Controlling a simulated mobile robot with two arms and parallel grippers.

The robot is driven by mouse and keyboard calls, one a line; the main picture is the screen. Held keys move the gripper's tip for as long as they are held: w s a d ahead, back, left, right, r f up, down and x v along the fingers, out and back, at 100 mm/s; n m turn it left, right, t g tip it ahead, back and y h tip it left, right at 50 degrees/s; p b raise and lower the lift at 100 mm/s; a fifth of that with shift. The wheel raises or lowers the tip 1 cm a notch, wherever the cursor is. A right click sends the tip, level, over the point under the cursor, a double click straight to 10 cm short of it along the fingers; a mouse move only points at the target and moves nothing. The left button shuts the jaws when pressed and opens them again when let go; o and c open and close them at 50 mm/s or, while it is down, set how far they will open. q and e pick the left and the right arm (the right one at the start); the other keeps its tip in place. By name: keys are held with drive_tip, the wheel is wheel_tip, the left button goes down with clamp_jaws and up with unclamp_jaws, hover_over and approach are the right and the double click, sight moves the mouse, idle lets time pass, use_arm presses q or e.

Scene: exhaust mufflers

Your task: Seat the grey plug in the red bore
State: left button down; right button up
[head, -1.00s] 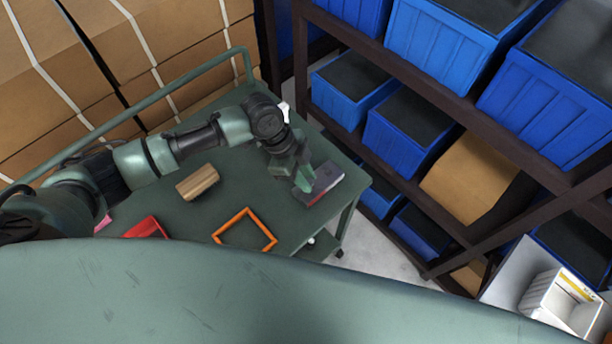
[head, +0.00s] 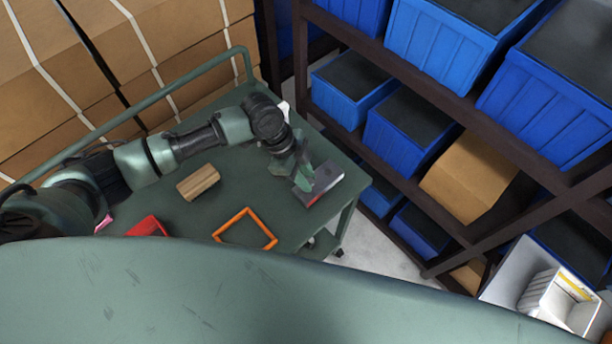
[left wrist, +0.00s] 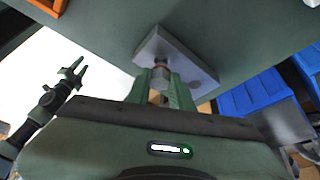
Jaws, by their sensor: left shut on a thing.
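A grey block (head: 328,177) lies near the right end of the green cart top, with red showing along its near edge in the head view. In the left wrist view the block (left wrist: 200,72) sits just beyond my fingertips. My left gripper (head: 304,178) is at the block's left side in the head view. In the left wrist view its green fingers (left wrist: 160,82) are shut on a small, partly hidden grey-brown piece, seemingly the plug (left wrist: 161,68). The plug's end meets the block in the picture; how deep it sits I cannot tell. My right gripper (left wrist: 78,72) shows open and empty, away to the left.
On the cart top (head: 240,185) are a wooden-looking block (head: 198,182), an orange frame (head: 244,229) and a red piece (head: 147,227). Shelves with blue bins (head: 405,125) stand to the right. Cardboard boxes (head: 190,60) stand behind the cart rail.

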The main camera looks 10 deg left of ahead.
use_arm(q)
drive_tip(key=shift+f+b, duration=0.65)
drive_tip(key=shift+f, duration=0.55)
drive_tip(key=c, duration=1.2)
unclamp_jaws()
drive_tip(key=shift+o, duration=0.2)
drive_tip(key=shift+r, duration=0.1)
drive_tip(key=b+v, duration=0.1)
drive_tip(key=v, duration=0.6)
drive_tip(key=shift+r+b, duration=0.3)
drive_tip(key=shift+r, duration=0.1)
drive_tip(key=shift+a, duration=0.1)
